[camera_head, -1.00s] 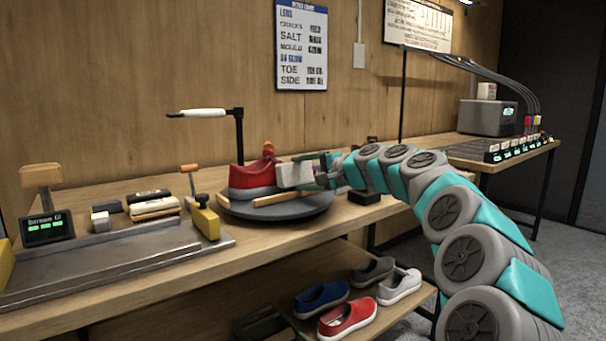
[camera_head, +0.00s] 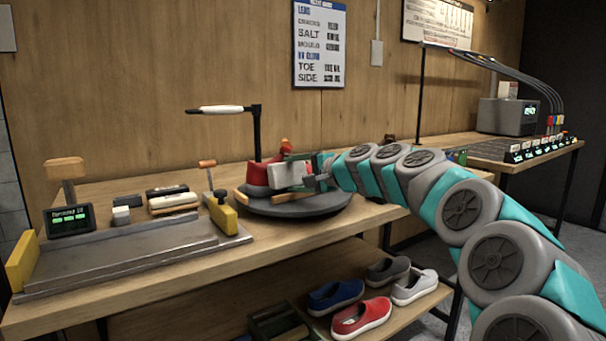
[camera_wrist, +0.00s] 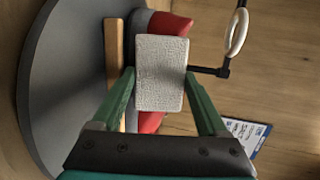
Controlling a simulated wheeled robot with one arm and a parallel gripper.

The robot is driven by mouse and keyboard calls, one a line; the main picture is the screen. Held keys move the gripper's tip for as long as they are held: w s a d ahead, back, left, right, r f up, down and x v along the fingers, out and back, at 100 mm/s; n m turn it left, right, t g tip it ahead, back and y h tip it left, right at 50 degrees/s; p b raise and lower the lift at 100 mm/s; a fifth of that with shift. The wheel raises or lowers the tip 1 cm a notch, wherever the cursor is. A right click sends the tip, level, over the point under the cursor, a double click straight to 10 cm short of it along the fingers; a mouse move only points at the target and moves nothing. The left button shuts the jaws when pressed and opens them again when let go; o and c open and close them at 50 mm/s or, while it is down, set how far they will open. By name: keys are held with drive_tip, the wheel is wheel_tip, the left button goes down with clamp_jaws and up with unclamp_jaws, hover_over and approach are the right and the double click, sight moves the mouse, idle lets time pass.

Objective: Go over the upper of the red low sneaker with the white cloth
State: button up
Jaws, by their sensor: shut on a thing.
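The red low sneaker (camera_head: 257,175) sits on the round grey turntable (camera_head: 300,208) on the bench; it also shows as a red strip behind the cloth in the wrist view (camera_wrist: 170,24). My gripper (camera_head: 312,170) is at the sneaker's right side, shut on the white cloth (camera_head: 287,174), which looks like a pale block. In the wrist view the cloth (camera_wrist: 161,72) is held between the two green fingers. It overlaps the sneaker and hides much of it; whether it touches the upper I cannot tell.
A post with a white-handled arm (camera_head: 222,109) stands behind the turntable. A metal tray (camera_head: 130,255), brushes (camera_head: 172,200) and a yellow-based stand (camera_head: 222,215) are to the left. Another red shoe (camera_head: 361,318) and several others lie on the lower shelf.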

sight(277, 176)
drive_tip(key=shift+s+a, duration=0.3)
drive_tip(key=shift+a, duration=0.35)
drive_tip(key=shift+s+a, duration=0.25)
drive_tip(key=shift+a, duration=0.35)
drive_tip(key=shift+s+a, duration=0.3)
drive_tip(key=shift+a, duration=0.35)
drive_tip(key=shift+v, duration=0.9)
drive_tip(key=shift+s+d+r, duration=0.15)
drive_tip(key=shift+s+d, duration=0.15)
drive_tip(key=shift+s, duration=0.35)
drive_tip(key=shift+s+d+r, duration=0.2)
drive_tip(key=shift+s+d, duration=0.05)
drive_tip(key=shift+s, duration=0.4)
drive_tip(key=shift+s+d+r, duration=0.15)
drive_tip(key=shift+s+d, duration=0.15)
drive_tip(key=shift+s, duration=0.35)
drive_tip(key=shift+s, duration=0.1)
drive_tip(key=shift+s+a+p+v, duration=0.1)
drive_tip(key=shift+p+v, duration=0.1)
drive_tip(key=shift+v, duration=0.5)
drive_tip(key=shift+s+a+p+v, duration=0.1)
drive_tip(key=shift+a+p+v, duration=0.1)
drive_tip(key=shift+v, duration=0.45)
